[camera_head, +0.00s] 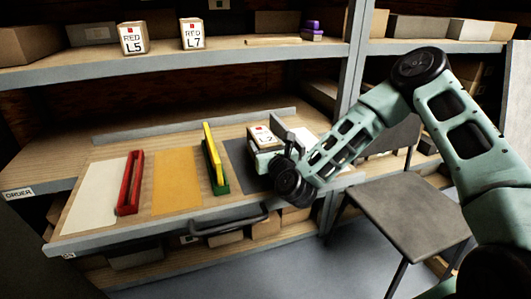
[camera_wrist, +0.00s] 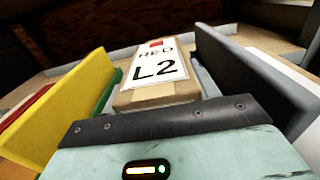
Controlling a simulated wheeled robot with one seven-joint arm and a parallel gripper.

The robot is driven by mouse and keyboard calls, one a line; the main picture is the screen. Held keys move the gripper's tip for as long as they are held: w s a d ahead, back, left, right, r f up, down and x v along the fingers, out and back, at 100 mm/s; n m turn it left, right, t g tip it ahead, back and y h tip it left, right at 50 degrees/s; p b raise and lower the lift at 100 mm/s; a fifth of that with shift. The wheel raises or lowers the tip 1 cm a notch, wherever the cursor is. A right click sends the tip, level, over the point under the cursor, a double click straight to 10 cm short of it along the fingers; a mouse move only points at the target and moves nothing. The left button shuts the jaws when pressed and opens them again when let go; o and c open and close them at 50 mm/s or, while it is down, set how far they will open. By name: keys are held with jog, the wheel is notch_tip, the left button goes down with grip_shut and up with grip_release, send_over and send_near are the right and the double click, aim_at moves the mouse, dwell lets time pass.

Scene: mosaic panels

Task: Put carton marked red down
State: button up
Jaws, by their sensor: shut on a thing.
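My gripper (camera_head: 268,150) is shut on a light brown carton (camera_head: 262,132) with a white label and a red mark. In the wrist view the carton (camera_wrist: 160,97) reads "RED L2" and stands between the fingers, face towards the camera. The gripper reaches in from the right, over the dark grey area (camera_head: 237,153) of the pull-out shelf (camera_head: 75,240). The carton's underside is hidden, so I cannot tell whether it touches the shelf.
Left of the carton a yellow panel (camera_head: 209,145) stands in a green holder (camera_head: 220,183). A grey panel (camera_wrist: 245,75) stands close on its right. A red holder (camera_head: 131,183) is farther left. Cartons L5 (camera_head: 133,38) and L7 (camera_head: 193,34) sit on the upper shelf.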

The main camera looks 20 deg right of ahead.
jog(key=shift+f, duration=0.9)
jog(key=shift+f, duration=0.15)
jog(key=o, duration=1.6)
jog(key=shift+f, duration=0.1)
jog(key=shift+r, duration=0.25)
jog(key=s, duration=1.2)
jog(key=shift+f, duration=0.1)
